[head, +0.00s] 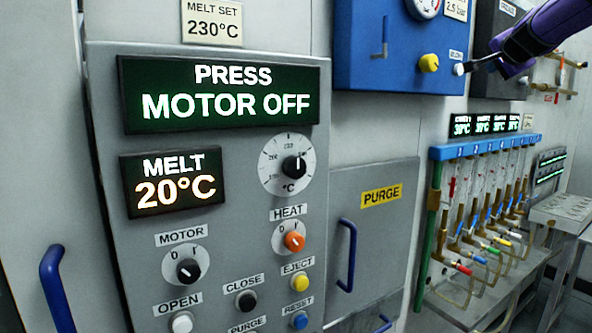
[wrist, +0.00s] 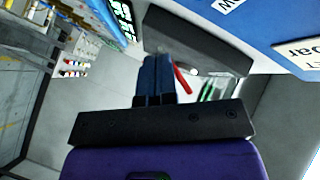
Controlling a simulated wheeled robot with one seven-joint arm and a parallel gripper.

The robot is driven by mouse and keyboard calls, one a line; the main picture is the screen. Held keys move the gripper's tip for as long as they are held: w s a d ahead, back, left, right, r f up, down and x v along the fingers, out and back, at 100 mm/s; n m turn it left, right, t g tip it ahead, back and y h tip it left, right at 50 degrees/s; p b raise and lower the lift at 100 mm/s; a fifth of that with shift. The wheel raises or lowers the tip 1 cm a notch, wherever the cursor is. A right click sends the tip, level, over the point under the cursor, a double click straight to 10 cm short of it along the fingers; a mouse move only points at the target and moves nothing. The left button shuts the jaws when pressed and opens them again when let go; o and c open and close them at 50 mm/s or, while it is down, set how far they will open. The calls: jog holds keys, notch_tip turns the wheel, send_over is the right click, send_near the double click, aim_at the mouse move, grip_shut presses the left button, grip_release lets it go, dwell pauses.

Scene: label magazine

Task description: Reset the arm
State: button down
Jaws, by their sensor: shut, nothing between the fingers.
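My gripper (head: 468,67) is at the upper right of the head view, on the end of my purple arm. A yellow knob (head: 428,63) sits just left of the white button.
A grey control panel (head: 225,230) reads "PRESS MOTOR OFF" and "MELT 20°C". It has knobs and buttons, including a blue RESET button (head: 299,320). A blue rack (head: 480,146) with tubes stands below my gripper. A dark box (head: 497,30) hangs right of the blue box.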

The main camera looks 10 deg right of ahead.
jog(key=s+a+f+n+g+y, duration=0.2)
jog(key=s+a+f+n+y, duration=0.25)
jog(key=a, duration=0.65)
jog(key=s+a+f+n+g+y, duration=0.1)
jog(key=s+a+f+n, duration=0.45)
jog(key=a, duration=0.65)
jog(key=s+a+f+n+g, duration=0.3)
jog(key=s+a+f, duration=0.1)
jog(key=s+f, duration=0.5)
jog(key=s+a+f+n+g, duration=0.2)
jog(key=s+a+f, duration=0.3)
jog(key=s+f, duration=0.5)
jog(key=s+n, duration=0.1)
jog(key=s, duration=0.2)
jog(key=shift+s+a+g+y, duration=0.3)
jog(key=shift+s+g+y, duration=0.05)
jog(key=shift+s+g, duration=0.05)
jog(key=shift+r, duration=0.1)
